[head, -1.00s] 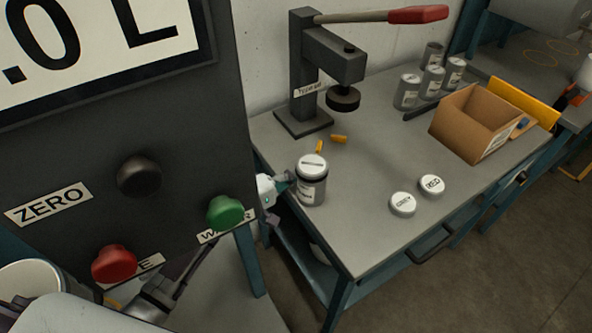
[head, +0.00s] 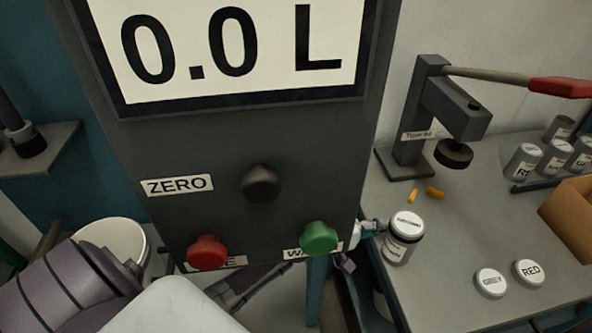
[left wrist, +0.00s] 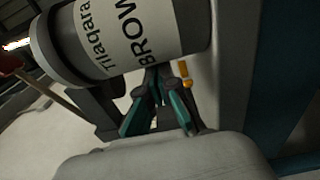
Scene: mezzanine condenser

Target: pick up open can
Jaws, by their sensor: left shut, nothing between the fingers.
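A grey can (head: 403,238) stands upright near the left edge of the workbench. Its top looks white with dark lettering, like a lid. My left gripper (head: 372,228) is just left of the can, partly hidden by the dark console. In the left wrist view its teal-padded fingers (left wrist: 155,90) are together and empty, with their tips close against the can's side. Whether they touch it I cannot tell. My right gripper is not in view.
A dark console (head: 240,140) reads "0.0 L", with black, red (head: 207,252) and green (head: 320,238) knobs. Two white lids (head: 529,272) lie on the workbench (head: 440,280).

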